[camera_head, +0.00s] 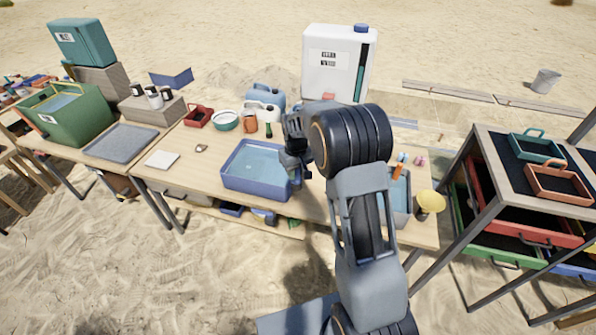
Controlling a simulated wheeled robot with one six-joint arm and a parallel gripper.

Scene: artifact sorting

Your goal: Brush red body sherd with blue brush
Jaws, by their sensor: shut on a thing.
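My gripper (294,166) is over the right side of a blue basin of water (232,187). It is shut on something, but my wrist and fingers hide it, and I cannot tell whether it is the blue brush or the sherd. I cannot make out the red body sherd for certain. A small reddish piece (328,97) shows in front of the white jug. Small orange (402,157) and pink (420,160) items lie right of my arm, too small to identify.
The tabletop left of the basin is mostly clear.

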